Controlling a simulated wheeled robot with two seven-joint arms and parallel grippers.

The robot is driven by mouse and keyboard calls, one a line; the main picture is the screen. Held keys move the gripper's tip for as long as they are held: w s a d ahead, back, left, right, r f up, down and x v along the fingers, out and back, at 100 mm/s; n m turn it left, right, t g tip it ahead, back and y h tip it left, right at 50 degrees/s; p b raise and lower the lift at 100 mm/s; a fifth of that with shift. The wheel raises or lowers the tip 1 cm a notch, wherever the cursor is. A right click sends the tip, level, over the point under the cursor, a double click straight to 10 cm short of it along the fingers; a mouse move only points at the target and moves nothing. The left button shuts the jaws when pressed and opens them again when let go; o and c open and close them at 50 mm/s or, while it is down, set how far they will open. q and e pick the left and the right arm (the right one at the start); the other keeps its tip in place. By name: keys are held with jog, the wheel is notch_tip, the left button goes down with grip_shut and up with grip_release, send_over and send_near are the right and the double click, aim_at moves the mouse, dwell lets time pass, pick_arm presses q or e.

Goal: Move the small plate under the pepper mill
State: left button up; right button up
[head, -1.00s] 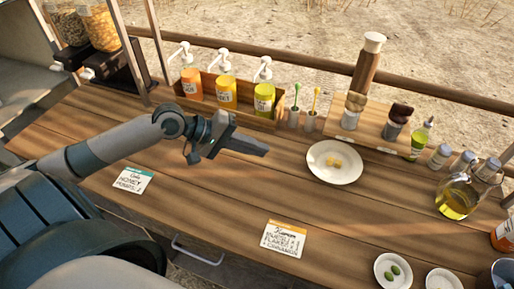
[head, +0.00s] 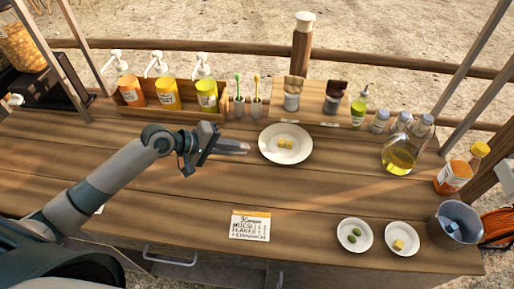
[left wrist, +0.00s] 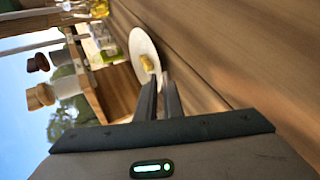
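A white plate (head: 270,153) holding yellow cubes lies mid-counter; the left wrist view shows it (left wrist: 138,45) too. Two smaller white plates lie at the front right, one (head: 343,245) with green olives, one (head: 389,234) with a yellow cube. A tan-topped mill (head: 292,97) and a dark-topped mill (head: 334,98) stand on a wooden board; I cannot tell which holds pepper. My right gripper is not in view.
Several pump bottles stand in a wooden rack (head: 182,117) at the back left, beside two small holders. An oil bottle (head: 399,155), an orange bottle (head: 453,177) and a metal bucket (head: 455,224) stand right. A label card (head: 251,225) lies at the front.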

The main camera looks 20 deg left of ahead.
aim_at(302, 155)
pick_arm(q)
jog(key=p+x, duration=0.1)
jog(key=x, duration=0.6)
jog(key=shift+w+d, duration=0.1)
grip_shut()
jog(key=shift+d+p, duration=0.45)
jog(key=shift+w+d+p, duration=0.25)
jog(key=shift+d+p, duration=0.35)
jog(key=shift+d, duration=0.45)
jog(key=shift+w+d+p, duration=0.25)
jog(key=shift+d+p, duration=0.3)
jog(key=shift+d, duration=0.55)
jog(key=shift+w+d+p, duration=0.2)
jog(key=shift+d+p, duration=0.2)
jog(key=shift+d, duration=0.55)
jog(key=shift+w+d+p, duration=0.25)
jog(key=shift+d+p, duration=0.1)
jog(key=shift+d, duration=0.6)
jog(key=shift+w+d+p, duration=0.2)
jog(key=shift+d+p, duration=0.2)
jog(key=shift+d, duration=0.6)
